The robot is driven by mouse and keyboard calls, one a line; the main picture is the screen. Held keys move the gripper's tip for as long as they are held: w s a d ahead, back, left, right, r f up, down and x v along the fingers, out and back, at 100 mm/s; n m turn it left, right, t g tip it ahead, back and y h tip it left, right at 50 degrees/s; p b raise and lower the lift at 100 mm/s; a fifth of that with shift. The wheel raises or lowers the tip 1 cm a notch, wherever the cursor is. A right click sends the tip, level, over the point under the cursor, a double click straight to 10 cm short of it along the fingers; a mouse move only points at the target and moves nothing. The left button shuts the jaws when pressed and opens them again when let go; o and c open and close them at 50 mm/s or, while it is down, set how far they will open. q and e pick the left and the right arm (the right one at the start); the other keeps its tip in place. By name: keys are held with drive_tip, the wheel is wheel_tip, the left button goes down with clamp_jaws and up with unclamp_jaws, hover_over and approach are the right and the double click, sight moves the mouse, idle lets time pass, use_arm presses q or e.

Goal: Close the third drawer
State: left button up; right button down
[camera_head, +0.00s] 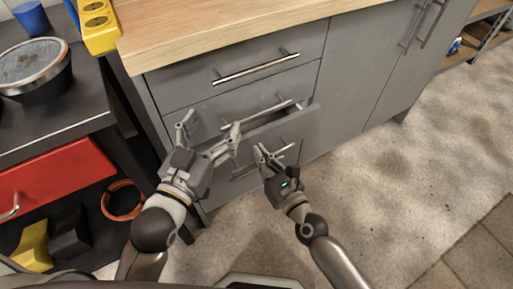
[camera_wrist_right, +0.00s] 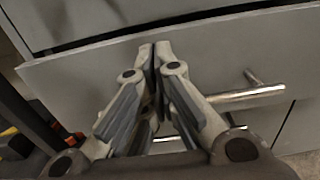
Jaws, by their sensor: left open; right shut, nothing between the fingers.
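The third drawer (camera_head: 298,125) of the grey cabinet stands partly pulled out, with a dark gap behind its top edge. Its grey front also fills much of the right wrist view (camera_wrist_right: 215,62), with a metal bar handle (camera_wrist_right: 250,96) on it. My left gripper (camera_head: 209,125) is open and empty at the left part of the drawer, its fingers spread near the front's top edge. My right gripper (camera_head: 264,152) is shut and empty just before the drawer front, near the handle. In the right wrist view its fingertips (camera_wrist_right: 155,48) meet in front of the panel; contact is unclear.
The closed top drawer (camera_head: 215,92) sits under a wooden worktop (camera_head: 230,22). A dark workbench (camera_head: 60,115) with a red drawer (camera_head: 55,180) stands close on the left. An orange ring (camera_head: 122,200) lies beneath it. The floor (camera_head: 400,190) to the right is clear.

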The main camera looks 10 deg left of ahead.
sight(251, 141)
use_arm(q)
drive_tip(key=shift+r+t+h, duration=0.3)
drive_tip(key=shift+r, duration=0.25)
use_arm(e)
drive_tip(key=shift+x, duration=1.3)
use_arm(q)
drive_tip(key=shift+d, duration=0.1)
use_arm(e)
drive_tip(key=shift+w+a, duration=0.1)
drive_tip(key=b+x, duration=0.1)
drive_tip(key=x, duration=0.2)
drive_tip(key=shift+w+a, duration=0.2)
drive_tip(key=shift+w, duration=0.15)
drive_tip(key=shift+w+a, duration=0.25)
drive_tip(key=shift+w, duration=0.05)
drive_tip(key=shift+r, duration=0.15)
use_arm(q)
drive_tip(key=r, duration=0.1)
drive_tip(key=r+t, duration=0.2)
drive_tip(key=shift+s+d+r+h, duration=0.25)
drive_tip(key=shift+s+d+h, duration=0.1)
drive_tip(key=shift+s+h, duration=0.05)
use_arm(e)
drive_tip(key=shift+r, duration=0.1)
